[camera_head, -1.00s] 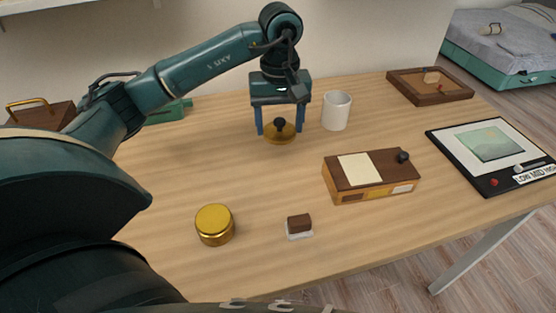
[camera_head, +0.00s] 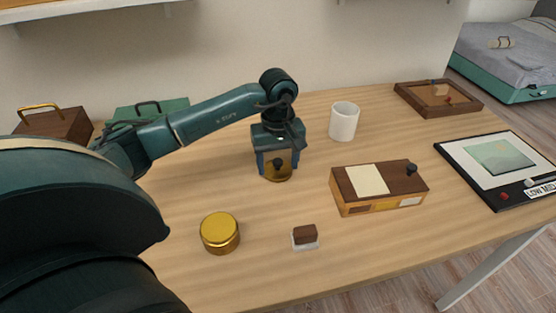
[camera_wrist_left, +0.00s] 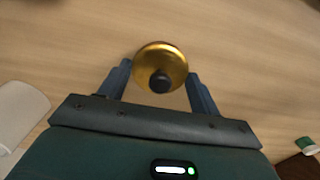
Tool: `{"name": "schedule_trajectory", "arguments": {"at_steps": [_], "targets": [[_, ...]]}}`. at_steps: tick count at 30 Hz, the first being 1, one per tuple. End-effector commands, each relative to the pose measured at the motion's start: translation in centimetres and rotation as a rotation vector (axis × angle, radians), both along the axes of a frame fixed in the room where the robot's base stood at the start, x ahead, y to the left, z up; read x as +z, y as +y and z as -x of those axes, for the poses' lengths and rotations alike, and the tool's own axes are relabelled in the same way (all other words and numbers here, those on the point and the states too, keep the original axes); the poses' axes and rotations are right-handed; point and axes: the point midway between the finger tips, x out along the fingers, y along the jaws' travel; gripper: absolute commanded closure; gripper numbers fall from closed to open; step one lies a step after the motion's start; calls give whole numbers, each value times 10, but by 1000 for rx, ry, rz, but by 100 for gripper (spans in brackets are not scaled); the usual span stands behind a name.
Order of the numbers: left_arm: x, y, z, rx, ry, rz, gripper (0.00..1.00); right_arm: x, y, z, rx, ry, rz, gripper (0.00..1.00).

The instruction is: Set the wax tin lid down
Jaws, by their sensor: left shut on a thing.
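The wax tin lid, a round gold disc (camera_head: 281,174) with a black knob, is in my left gripper (camera_head: 276,170), near the middle of the table. In the head view its gold face is tilted toward the camera. In the left wrist view the lid (camera_wrist_left: 165,53) sits between the two blue fingers of my left gripper (camera_wrist_left: 158,76), which is shut on it. I cannot tell whether its lower edge touches the table. A round gold tin (camera_head: 220,234) stands upright on the table, nearer and to the left. My right gripper is not in view.
A white mug (camera_head: 344,122) stands behind and right of the lid; a wooden box (camera_head: 410,181) is to its right. A small brown block (camera_head: 305,233) lies in front. A wooden tray (camera_head: 470,104) and a picture board (camera_head: 521,196) are farther right. Bare wood surrounds the lid.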

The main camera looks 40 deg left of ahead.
Motion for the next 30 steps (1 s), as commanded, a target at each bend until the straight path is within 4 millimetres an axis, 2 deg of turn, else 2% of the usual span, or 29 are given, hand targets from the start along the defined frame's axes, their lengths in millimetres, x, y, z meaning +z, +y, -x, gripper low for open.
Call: {"name": "schedule_trajectory", "arguments": {"at_steps": [7,8,15,24,27,30], "targets": [[-4,0,0,0,-1,0,73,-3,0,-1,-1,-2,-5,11],[-4,0,0,0,-1,0,36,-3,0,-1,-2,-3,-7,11],[-2,0,0,0,-1,-1,16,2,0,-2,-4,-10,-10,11],[0,0,0,0,0,0,15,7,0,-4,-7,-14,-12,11],[8,0,-1,0,-4,0,15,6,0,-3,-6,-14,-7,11],[26,0,-1,0,-6,-1,15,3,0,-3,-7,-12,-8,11]]}}
